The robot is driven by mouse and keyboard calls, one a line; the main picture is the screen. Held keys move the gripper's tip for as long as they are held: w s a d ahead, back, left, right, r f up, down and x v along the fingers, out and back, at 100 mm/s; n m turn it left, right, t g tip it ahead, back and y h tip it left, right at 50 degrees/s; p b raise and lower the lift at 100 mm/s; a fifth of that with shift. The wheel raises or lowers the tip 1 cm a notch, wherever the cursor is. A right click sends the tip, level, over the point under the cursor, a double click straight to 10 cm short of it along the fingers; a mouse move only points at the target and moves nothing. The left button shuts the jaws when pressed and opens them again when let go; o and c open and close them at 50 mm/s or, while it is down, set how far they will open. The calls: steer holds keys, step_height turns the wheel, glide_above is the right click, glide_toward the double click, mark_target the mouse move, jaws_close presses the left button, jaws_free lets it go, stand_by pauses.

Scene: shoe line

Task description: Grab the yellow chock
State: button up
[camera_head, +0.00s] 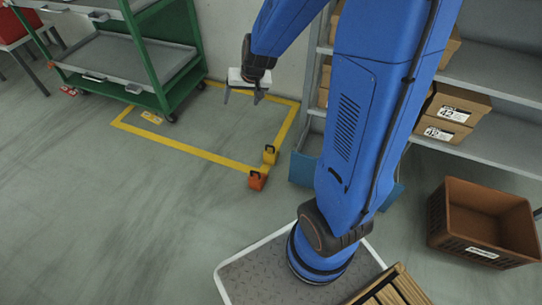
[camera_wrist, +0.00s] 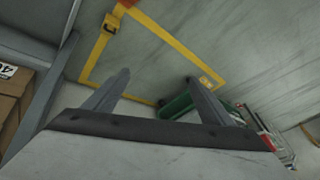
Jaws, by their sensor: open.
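The yellow chock (camera_head: 270,154) stands on the floor at the near right corner of the yellow taped rectangle. It has a dark handle on top. An orange chock (camera_head: 257,179) stands just in front of it. In the wrist view the yellow chock (camera_wrist: 111,22) is at the upper left, beyond my fingers, with part of the orange chock (camera_wrist: 128,3) at the top edge. My gripper (camera_head: 243,97) hangs above the taped area, behind the yellow chock and apart from it. Its two fingers (camera_wrist: 160,85) are spread with nothing between them.
A green cart (camera_head: 140,60) stands at the back left. A brown crate (camera_head: 480,218) sits at the right. The floor left of the chocks is clear.

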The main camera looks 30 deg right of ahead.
steer(key=w+d+f+m+h, duration=0.1)
steer(key=w+d+f, duration=0.2)
steer(key=f, duration=0.5)
steer(key=w+d+f+m, duration=0.2)
steer(key=w+f, duration=0.2)
steer(key=f, duration=0.4)
steer(key=m+g+h, duration=0.2)
steer(key=h, duration=0.1)
glide_above(270, 156)
steer(key=a, duration=0.2)
step_height(270, 156, down, 19)
steer(key=x, duration=1.1)
steer(key=s+x, duration=0.1)
steer(key=x, duration=0.5)
steer(key=shift+d+f, duration=0.15)
steer(key=shift+d, duration=0.1)
jaws_close()
